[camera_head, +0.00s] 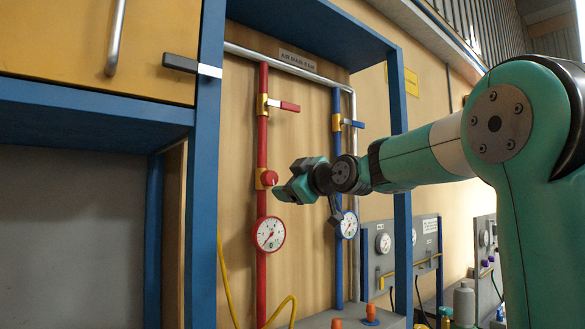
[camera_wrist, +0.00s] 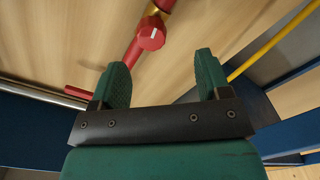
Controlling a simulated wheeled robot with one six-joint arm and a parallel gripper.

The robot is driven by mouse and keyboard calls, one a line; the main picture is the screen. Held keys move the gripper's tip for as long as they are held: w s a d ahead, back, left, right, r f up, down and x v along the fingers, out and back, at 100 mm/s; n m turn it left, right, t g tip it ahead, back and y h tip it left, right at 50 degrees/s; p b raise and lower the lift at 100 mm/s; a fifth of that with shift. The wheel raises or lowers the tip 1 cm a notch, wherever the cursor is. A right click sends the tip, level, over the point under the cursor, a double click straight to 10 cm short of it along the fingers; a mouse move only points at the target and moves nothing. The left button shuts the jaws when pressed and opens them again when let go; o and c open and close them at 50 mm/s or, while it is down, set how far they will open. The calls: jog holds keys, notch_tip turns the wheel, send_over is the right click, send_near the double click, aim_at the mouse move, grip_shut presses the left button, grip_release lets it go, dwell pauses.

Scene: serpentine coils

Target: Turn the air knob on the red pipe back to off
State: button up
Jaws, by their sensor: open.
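The red pipe (camera_head: 262,140) runs upright on the wooden back panel. A round red knob (camera_head: 270,177) sits on a brass fitting partway down it. In the wrist view the red knob (camera_wrist: 151,37) shows a short white mark on its face. My gripper (camera_head: 287,184) is just to the right of the knob in the head view. In the wrist view my gripper (camera_wrist: 160,66) is open and empty, its two green fingers spread. The knob lies beyond the fingertips, between their lines, and looks apart from them.
A red-handled lever valve (camera_head: 288,106) is above the knob and a round gauge (camera_head: 269,234) below. A blue pipe (camera_head: 338,105) with its own gauge (camera_head: 347,225) stands to the right. Blue posts (camera_head: 205,190) frame the bay. A yellow hose (camera_head: 228,285) hangs lower left.

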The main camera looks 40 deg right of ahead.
aim_at(273, 179)
jog(key=w+p, duration=0.1)
jog(key=w+r+p, duration=0.1)
jog(key=w, duration=0.1)
jog(key=w+r+p, duration=0.1)
jog(key=p, duration=0.1)
jog(key=shift+w+d, duration=0.1)
jog(key=shift+w, duration=0.2)
jog(key=shift+w+f, duration=0.2)
jog(key=shift+w, duration=0.85)
jog(key=shift+w+f, duration=0.2)
jog(key=shift+w, duration=0.85)
jog(key=c, duration=1.1)
jog(key=shift+f+n+b, duration=0.2)
jog(key=shift+n+b, duration=0.7)
jog(key=shift+b, duration=0.25)
jog(key=shift+r+n+b, duration=0.1)
jog(key=shift+n+b, duration=0.7)
